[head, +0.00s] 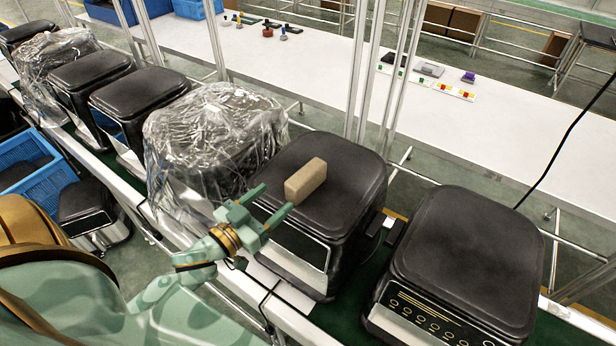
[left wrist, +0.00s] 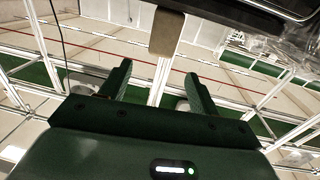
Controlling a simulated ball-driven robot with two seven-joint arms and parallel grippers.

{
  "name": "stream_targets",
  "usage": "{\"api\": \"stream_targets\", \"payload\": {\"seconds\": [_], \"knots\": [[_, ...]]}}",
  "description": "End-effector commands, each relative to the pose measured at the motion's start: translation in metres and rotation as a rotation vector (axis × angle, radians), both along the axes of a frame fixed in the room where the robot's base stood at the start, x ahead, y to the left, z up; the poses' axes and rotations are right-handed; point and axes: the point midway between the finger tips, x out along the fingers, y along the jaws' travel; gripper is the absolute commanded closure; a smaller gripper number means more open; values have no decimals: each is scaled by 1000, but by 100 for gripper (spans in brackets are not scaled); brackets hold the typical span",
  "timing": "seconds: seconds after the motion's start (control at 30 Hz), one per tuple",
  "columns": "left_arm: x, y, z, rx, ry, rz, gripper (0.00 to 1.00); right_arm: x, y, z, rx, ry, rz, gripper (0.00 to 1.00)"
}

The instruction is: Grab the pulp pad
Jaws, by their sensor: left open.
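The pulp pad (head: 306,181) is a small beige-brown block. It lies on the black top of an unwrapped fryer (head: 345,160) on the conveyor. In the left wrist view the pad (left wrist: 167,32) shows at the top middle, ahead of the fingers. My left gripper (head: 277,197) is open and empty, its fingers pointing at the near left side of the pad. In the left wrist view the two green fingers (left wrist: 158,70) are spread, with the pad beyond their tips and a gap between. My right gripper is in neither view.
A fryer in clear plastic wrap (head: 215,135) stands left of the pad's fryer. Another bare fryer (head: 465,250) stands to the right. A long white table (head: 300,55) with small parts lies behind. A blue crate (head: 40,180) is at the far left.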

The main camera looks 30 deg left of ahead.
Motion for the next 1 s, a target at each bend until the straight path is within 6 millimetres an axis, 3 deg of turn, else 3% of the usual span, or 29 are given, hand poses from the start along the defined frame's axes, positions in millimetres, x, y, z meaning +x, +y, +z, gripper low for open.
{"api": "stream_targets", "payload": {"seconds": [0.1, 0.2, 0.4, 0.63, 0.97, 1.0], "knots": [[29, -5, 3, 0, -3, 0, 38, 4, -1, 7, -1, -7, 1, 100], [45, -8, 1, 1, -1, 0, 38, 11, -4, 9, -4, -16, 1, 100], [61, -10, 0, -1, 1, 1, 38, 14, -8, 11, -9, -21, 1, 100], [97, -17, -2, 1, 0, 1, 38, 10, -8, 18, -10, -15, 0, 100], [106, -19, -3, 0, 2, 0, 38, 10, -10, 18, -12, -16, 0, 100], [106, -19, -3, 0, 2, 1, 49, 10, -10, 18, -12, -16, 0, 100]]}}
